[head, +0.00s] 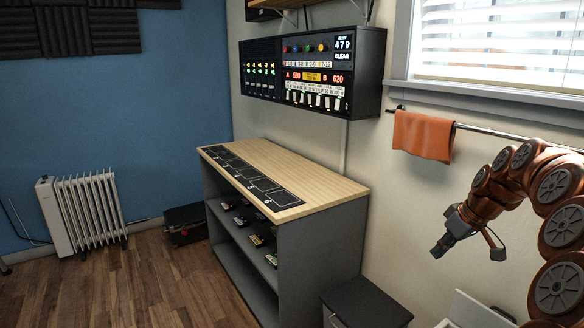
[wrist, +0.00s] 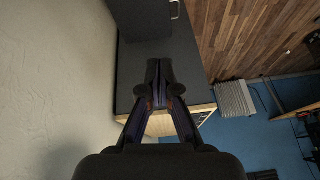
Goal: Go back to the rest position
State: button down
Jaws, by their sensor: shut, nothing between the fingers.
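My gripper (head: 441,250) hangs at the end of my arm on the right of the head view, in the air in front of the cream wall. It points down and to the left. The wrist view shows its fingers (wrist: 159,72) closed together with nothing between them. In that view a dark flat top lies beyond the fingertips. The gripper touches nothing that I can see.
A wooden-topped shelf unit (head: 335,187) with a dark numbered strip stands centre. A dark low cabinet (head: 366,300) stands to its right. A control panel (head: 362,75) hangs above. An orange towel (head: 422,136) hangs on a rail left of my arm. The wood floor (head: 150,285) at left is clear.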

jog(key=s+a+r+g+p, duration=0.2)
jog(key=s+a+r+p, duration=0.25)
jog(key=s+a, duration=0.45)
jog(key=s+a+r+g+p, duration=0.1)
jog(key=s+a+r+p, duration=0.4)
jog(key=a, duration=0.6)
jog(key=s+a+r+m+g+h+p, duration=0.1)
jog(key=s+p, duration=0.3)
jog(key=s, duration=0.8)
jog(key=s+a+m+g+h+p, duration=0.1)
jog(key=s+m+p, duration=0.2)
jog(key=s, duration=0.9)
jog(key=shift+a+r+g+h+p, duration=0.3)
jog(key=shift+a+r+p, duration=0.1)
jog(key=shift+p, duration=0.15)
